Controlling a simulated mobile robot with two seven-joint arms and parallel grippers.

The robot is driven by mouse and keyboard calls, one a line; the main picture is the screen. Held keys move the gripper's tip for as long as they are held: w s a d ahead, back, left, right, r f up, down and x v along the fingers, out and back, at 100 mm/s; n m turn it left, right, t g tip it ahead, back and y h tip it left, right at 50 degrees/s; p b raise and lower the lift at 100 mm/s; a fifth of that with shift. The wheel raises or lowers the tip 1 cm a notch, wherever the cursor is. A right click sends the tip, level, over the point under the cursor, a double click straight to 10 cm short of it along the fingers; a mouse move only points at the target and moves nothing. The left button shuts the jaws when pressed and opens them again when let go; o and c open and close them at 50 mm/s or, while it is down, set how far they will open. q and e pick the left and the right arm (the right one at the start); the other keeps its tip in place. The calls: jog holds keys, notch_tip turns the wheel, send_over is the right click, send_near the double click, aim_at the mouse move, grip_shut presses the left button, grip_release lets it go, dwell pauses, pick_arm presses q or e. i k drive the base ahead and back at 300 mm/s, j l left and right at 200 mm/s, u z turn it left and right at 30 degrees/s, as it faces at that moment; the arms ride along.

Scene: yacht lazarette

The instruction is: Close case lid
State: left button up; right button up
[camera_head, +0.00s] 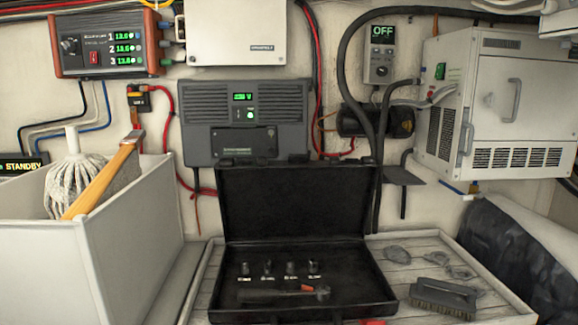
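A black case (360,289) lies on a pale slatted surface in the middle of the head camera view. Its lid (298,200) stands open, about upright at the back, showing its dark inner side. Inside the case are several small metal sockets (290,268) in a row. A ratchet-like tool with an orange-red part (308,289) lies in front of them. A bit of red shows at the case's front edge, at the bottom of the picture. Neither of my grippers is in view.
A white bin (128,245) with a mop head (75,180) and a wooden handle stands left of the case. A dark brush (443,297) and several grey shackle-like pieces lie on the slatted surface (430,245) to the right. A charger unit (246,122) hangs on the wall behind the lid.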

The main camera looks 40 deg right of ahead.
aim_at(298, 199)
jog(key=z, duration=1.55)
